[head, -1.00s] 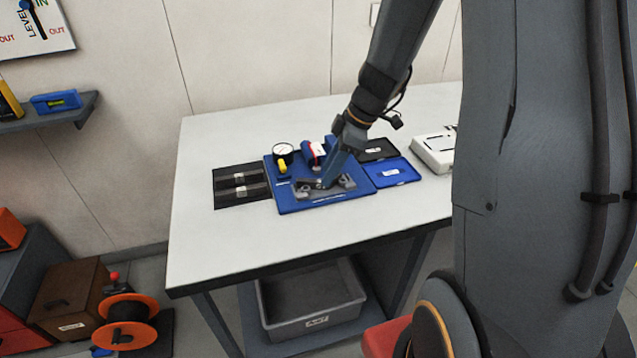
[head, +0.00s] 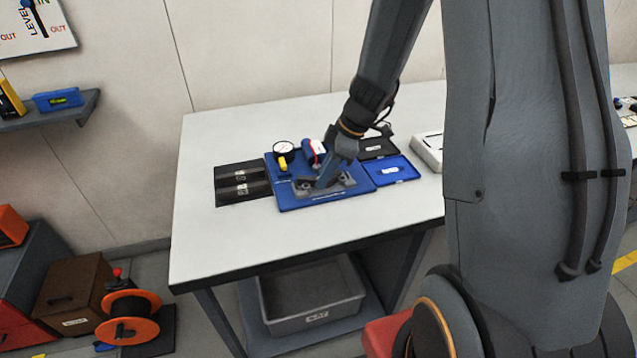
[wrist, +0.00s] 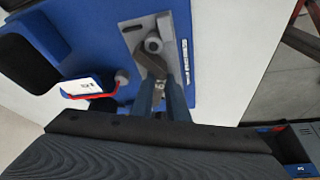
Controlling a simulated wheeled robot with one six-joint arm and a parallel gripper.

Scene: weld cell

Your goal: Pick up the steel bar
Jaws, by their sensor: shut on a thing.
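The steel bar (wrist: 153,67) is a dark grey-brown strip between my fingers in the wrist view. In the head view a dark end of it (head: 306,183) shows left of my gripper (head: 324,180). The bar is at a grey metal fixture (head: 347,190) on a blue base plate (head: 300,202). In the wrist view my gripper (wrist: 162,98) is shut on the bar, with the fixture's round grey boss (wrist: 153,45) just beyond. My fingers hide part of the bar, and I cannot tell whether it touches the fixture.
A dial gauge (head: 283,148) and a red-white-blue block (head: 313,153) stand behind the fixture. A black two-slot tray (head: 219,196) lies left and an open blue case (head: 405,171) right. The white tabletop (head: 225,240) is clear in front. A grey bin (head: 312,318) sits below.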

